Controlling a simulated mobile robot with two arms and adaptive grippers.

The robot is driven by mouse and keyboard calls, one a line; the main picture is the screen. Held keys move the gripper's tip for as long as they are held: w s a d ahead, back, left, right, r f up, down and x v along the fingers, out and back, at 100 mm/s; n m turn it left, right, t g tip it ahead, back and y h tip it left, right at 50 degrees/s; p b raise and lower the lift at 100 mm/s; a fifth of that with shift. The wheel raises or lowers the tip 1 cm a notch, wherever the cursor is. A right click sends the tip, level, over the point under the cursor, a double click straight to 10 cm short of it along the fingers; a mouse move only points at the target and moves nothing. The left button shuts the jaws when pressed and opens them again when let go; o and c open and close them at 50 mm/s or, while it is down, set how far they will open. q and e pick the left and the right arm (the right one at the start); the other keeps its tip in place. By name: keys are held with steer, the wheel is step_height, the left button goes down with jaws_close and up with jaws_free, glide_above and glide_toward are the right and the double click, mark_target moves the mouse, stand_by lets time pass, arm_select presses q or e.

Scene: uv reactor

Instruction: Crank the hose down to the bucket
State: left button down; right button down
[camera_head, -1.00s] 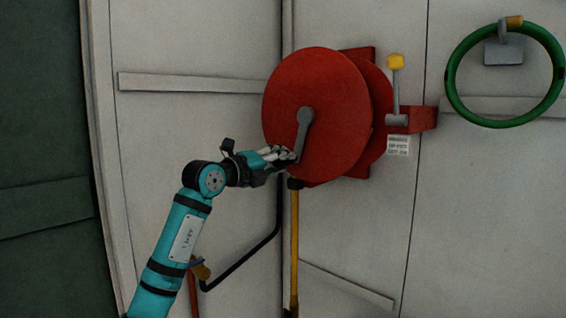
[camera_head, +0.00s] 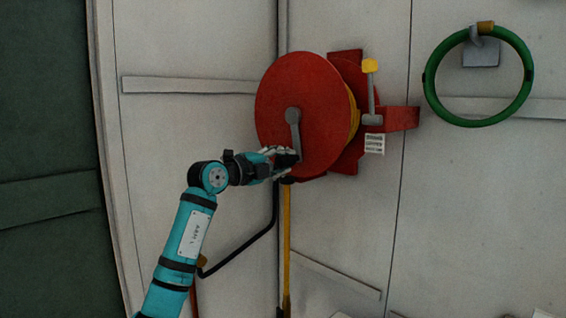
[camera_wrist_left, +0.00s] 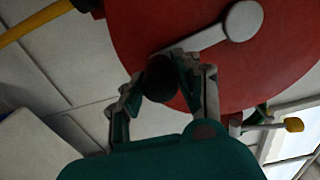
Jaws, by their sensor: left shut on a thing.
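The red hose reel (camera_head: 300,95) is mounted on the pale wall, with a grey crank arm (camera_head: 294,128) pointing down from its hub. My left gripper (camera_head: 285,158) is shut on the dark crank knob (camera_wrist_left: 160,78) at the crank's lower end, as the left wrist view shows. The yellow hose (camera_head: 287,240) hangs straight down from below the reel, and some yellow hose shows wound behind the red disc. The hose's lower end is near the bottom of the head view. No bucket can be made out with certainty. My right gripper is not in view.
A lever with a yellow knob (camera_head: 370,66) stands on the red bracket right of the reel, above a small label (camera_head: 374,144). A green ring of hose (camera_head: 433,100) hangs farther right.

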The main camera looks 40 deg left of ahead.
arm_select(q)
steer(key=shift+d+f, duration=0.1)
steer(key=shift+f, duration=0.05)
steer(key=c, duration=0.9)
jaws_free()
steer(key=shift+c, duration=0.2)
steer(key=shift+r, duration=0.2)
steer(key=shift+s, duration=0.3)
steer(key=s+a, duration=0.1)
steer(key=s, duration=1)
steer(key=shift+s, duration=0.25)
steer(key=shift+w, duration=0.1)
